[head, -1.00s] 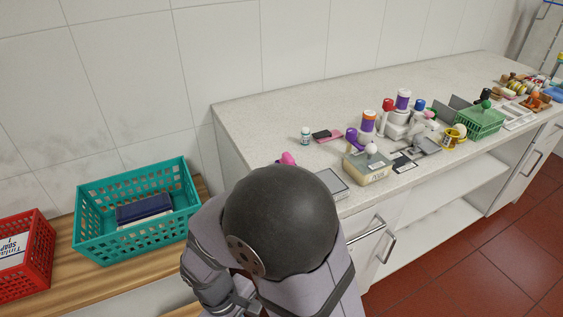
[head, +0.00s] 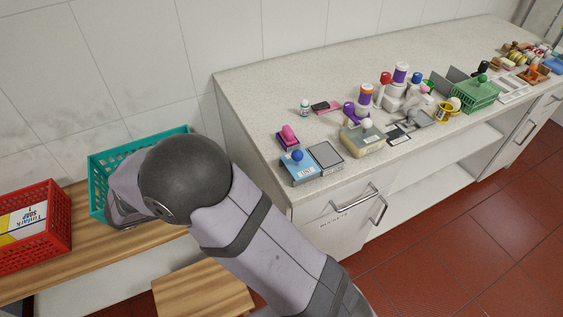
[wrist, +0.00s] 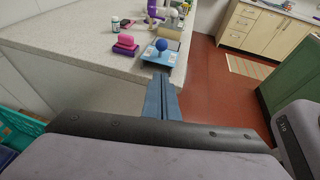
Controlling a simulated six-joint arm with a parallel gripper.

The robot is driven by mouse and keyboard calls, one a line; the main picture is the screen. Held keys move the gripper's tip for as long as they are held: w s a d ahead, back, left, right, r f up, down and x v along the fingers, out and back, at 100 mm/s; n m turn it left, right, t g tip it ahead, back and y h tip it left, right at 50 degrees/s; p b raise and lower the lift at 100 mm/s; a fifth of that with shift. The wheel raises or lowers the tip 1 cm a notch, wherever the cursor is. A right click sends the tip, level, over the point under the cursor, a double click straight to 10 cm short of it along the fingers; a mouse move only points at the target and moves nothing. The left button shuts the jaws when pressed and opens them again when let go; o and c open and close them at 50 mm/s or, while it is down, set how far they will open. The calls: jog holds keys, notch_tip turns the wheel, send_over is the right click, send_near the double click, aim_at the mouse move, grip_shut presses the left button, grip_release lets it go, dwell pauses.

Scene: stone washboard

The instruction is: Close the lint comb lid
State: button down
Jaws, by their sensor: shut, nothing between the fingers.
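A blue case with a blue ball knob (head: 297,165) stands on the stone counter near its front left corner. A flat grey panel (head: 326,155) lies open beside it on the right. I take this for the lint comb and its lid, but its label is too small to read. The blue case also shows in the wrist view (wrist: 160,54), just past my fingertips. My gripper (wrist: 161,78) is shut and empty, pointing toward the case and apart from it as far as I can tell. In the head view my arm hides the gripper.
A pink block (head: 288,136) sits close behind the case. A beige box with a white knob (head: 362,140) stands to its right, with bottles and small items beyond. A teal basket (head: 104,170) and a red basket (head: 62,225) stand on the lower wooden surface at left.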

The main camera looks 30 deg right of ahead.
jog(key=shift+d, duration=0.15)
jog(key=p, duration=0.4)
send_near(311, 163)
jog(key=w+a, duration=0.1)
jog(key=w, duration=0.1)
jog(key=shift+d+r, duration=0.4)
jog(key=shift+d, duration=0.2)
jog(key=d, duration=0.8)
jog(key=shift+d+b, duration=0.35)
jog(key=shift+d+r, duration=0.1)
jog(key=shift+d, duration=0.05)
